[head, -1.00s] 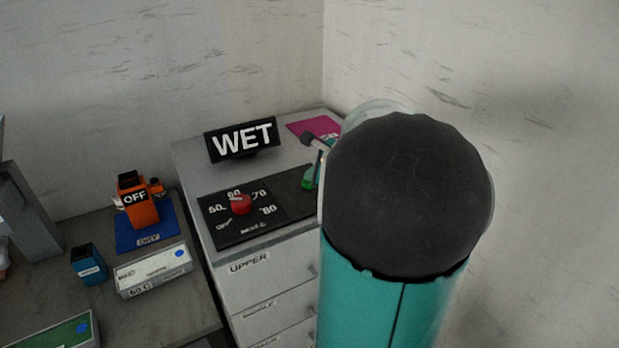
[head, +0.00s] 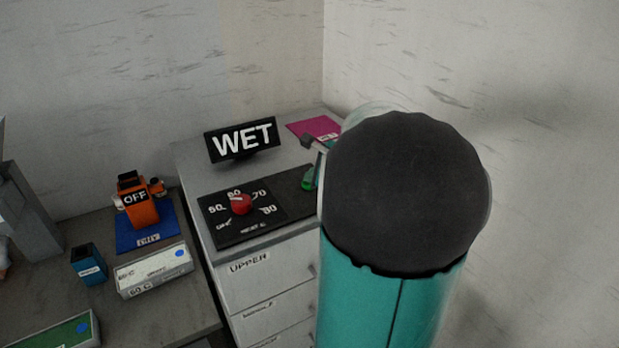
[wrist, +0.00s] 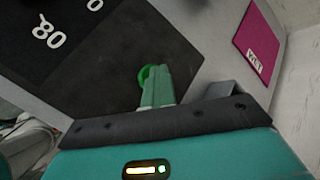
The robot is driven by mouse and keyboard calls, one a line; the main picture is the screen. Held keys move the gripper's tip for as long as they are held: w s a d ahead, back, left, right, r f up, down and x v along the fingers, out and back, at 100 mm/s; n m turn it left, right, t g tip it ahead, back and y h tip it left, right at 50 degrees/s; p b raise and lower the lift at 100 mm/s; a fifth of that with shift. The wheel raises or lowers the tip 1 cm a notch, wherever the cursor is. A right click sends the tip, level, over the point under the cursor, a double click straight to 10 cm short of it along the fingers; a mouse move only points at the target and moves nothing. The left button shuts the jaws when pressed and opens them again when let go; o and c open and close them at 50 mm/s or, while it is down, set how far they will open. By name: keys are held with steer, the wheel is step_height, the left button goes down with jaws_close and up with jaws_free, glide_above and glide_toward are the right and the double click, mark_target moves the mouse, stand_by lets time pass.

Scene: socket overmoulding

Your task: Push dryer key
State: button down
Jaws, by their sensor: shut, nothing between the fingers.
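In the head view my teal and black arm hides most of the gripper. A black sign (head: 241,140) reading WET stands upright behind the panel.
A red dial (head: 241,205) on a black plate is left of the button. A magenta mat (head: 316,129) lies behind, near the wall corner. On the left bench are an orange device (head: 139,205) marked OFF, a blue mat (head: 147,239) and a white box (head: 153,270).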

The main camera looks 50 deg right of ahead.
steer(key=shift+s+a+f, duration=0.1)
steer(key=shift+a+f, duration=0.05)
steer(key=shift+f, duration=0.2)
steer(key=shift+r, duration=3.25)
